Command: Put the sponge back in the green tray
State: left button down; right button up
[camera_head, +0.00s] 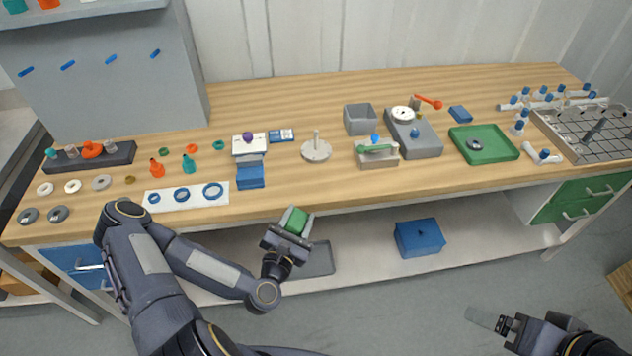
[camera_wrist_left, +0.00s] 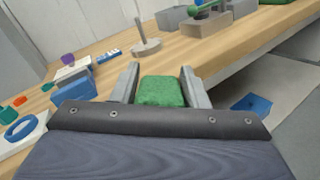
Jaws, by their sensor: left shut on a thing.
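My left gripper (camera_head: 295,221) is shut on a green sponge (camera_head: 296,220), held in front of the bench's front edge. In the left wrist view the sponge (camera_wrist_left: 161,91) sits between the two grey fingers of the left gripper (camera_wrist_left: 162,88). The green tray (camera_head: 484,158) lies on the right part of the bench, well to the right of the sponge. A small dark round object (camera_head: 474,145) is at its left side. My right gripper (camera_head: 490,320) shows at the lower right, away from the bench; its jaw state is unclear.
On the bench stand a grey open box (camera_head: 360,119), a grey device (camera_head: 413,134), a block with a green handle (camera_head: 377,154), and a round stand with a post (camera_head: 316,151). Right of the tray are white pipes (camera_head: 541,153) and a grid rack (camera_head: 588,138). A blue box (camera_head: 420,238) sits on the lower shelf.

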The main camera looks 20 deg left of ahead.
pick_arm(q)
jog(key=w+d+r+m+g+h, duration=0.4)
jog(key=d+r+m+h, duration=0.55)
jog(key=d, duration=0.45)
pick_arm(e)
jog(key=shift+w+r, duration=0.1)
jog(key=shift+w, duration=0.1)
jog(key=c, duration=0.4)
jog(key=shift+o, duration=0.2)
jog(key=w+a+r+n+g, duration=0.1)
jog(key=w+a+n, duration=0.3)
jog(key=w, duration=0.7)
jog(key=w+a+n+g, duration=0.1)
jog(key=w+a+n, duration=0.1)
jog(key=w+a, duration=0.7)
pick_arm(q)
jog(key=w+d+f+m+g+h, duration=0.2)
jog(key=w+d+f+g+h, duration=0.1)
jog(key=w+f+g+h, duration=0.1)
jog(key=shift+d+f+m+g+h, duration=0.35)
jog(key=shift+d+f+g+h, duration=0.1)
jog(key=shift+g+h, duration=0.5)
pick_arm(e)
jog(key=w+a+f, duration=0.4)
jog(key=f, duration=0.3)
jog(key=w+a+f+n, duration=0.1)
jog(key=w+a+f, duration=0.4)
jog(key=f, duration=0.2)
jog(key=shift+w+f+g, duration=0.25)
jog(key=shift+g, duration=0.15)
